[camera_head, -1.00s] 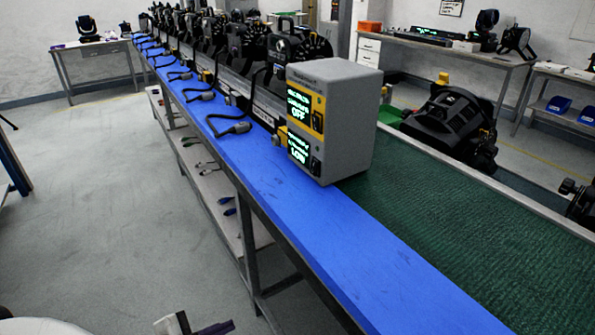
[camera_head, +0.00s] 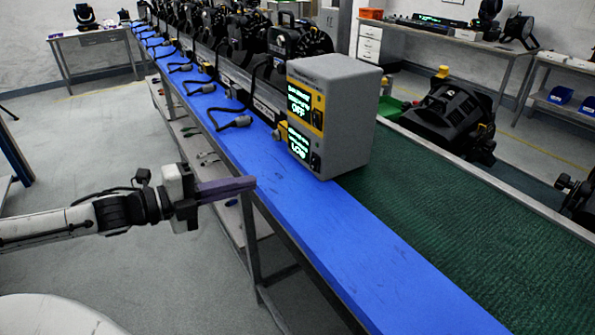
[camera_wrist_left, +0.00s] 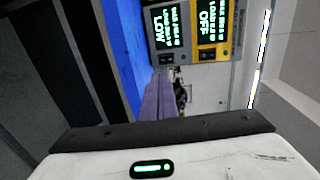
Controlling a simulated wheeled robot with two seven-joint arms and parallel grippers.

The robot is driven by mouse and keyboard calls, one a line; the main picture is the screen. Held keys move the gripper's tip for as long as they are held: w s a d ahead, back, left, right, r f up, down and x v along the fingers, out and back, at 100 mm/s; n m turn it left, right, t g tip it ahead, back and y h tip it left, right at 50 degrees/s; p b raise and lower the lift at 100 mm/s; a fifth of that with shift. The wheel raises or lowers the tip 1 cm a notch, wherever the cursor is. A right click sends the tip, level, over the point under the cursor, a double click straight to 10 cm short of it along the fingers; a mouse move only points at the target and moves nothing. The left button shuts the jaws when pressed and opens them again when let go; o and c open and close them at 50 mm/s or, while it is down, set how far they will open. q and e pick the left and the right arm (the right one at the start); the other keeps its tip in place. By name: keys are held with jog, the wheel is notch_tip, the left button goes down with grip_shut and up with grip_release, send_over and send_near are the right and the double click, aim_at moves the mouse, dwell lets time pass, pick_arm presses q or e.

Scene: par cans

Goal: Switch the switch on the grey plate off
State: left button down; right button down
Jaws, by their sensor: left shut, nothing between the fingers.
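A grey box (camera_head: 345,120) stands on the blue bench strip, with two plates on its front. The upper yellow plate (camera_head: 317,103) has a lit display ending in OFF and a dark switch. The lower grey plate (camera_head: 291,150) has a lit display reading LOW and its own dark switch (camera_head: 315,161). In the left wrist view, the grey plate's switch (camera_wrist_left: 166,59) lies just beyond my fingertips, left of the yellow plate's switch (camera_wrist_left: 207,54). The switch positions are too small to tell. My left gripper (camera_head: 252,184) is shut and empty, left of the box and apart from it. My right gripper is out of view.
The blue bench strip (camera_head: 370,255) runs along the near edge, with cables and black lamps further back. A green mat (camera_head: 450,235) lies right of the box, with a large black lamp (camera_head: 450,120) beyond it. Open floor lies left.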

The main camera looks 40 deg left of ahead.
aim_at(297, 185)
pick_arm(q)
jog(key=b+x, duration=0.1)
jog(key=x, duration=0.5)
jog(key=shift+w, duration=0.1)
jog(key=shift+b+x, duration=1.2)
jog(key=shift+x, duration=0.55)
jog(key=shift+b+x, duration=0.35)
jog(key=shift+x, duration=1.7)
